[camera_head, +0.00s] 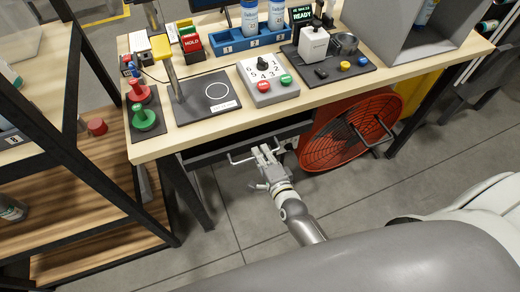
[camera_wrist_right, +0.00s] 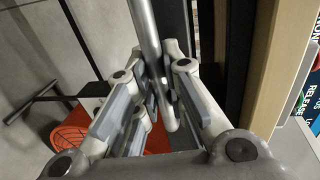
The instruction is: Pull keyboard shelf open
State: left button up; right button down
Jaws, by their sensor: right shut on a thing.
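The keyboard shelf (camera_head: 205,158) is a dark tray under the front edge of the wooden table (camera_head: 200,137). A thin metal handle (camera_head: 240,160) stands out from its front. My right gripper (camera_head: 264,154) is at the handle, below the table edge, and is shut on it. In the right wrist view the handle bar (camera_wrist_right: 147,45) runs down between the fingers of my right gripper (camera_wrist_right: 160,95). How far the shelf stands out is hard to tell, as the tabletop hides most of it. My left gripper is not in view.
A red round fan (camera_head: 350,130) stands under the table, right of the gripper. A wooden rack with a dark frame (camera_head: 75,190) stands at the left. The tabletop holds a control box (camera_head: 267,85), bottles and stamps. The floor in front is clear.

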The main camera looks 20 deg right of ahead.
jog(key=f+p+v, duration=0.2)
jog(key=f+v, duration=0.1)
jog(key=v, duration=1.4)
jog(key=shift+s+f, duration=0.3)
jog(key=shift+s, duration=0.35)
jog(key=c, duration=1.5)
grip_release()
jog(key=v, duration=1.2)
jog(key=shift+w+f, duration=0.1)
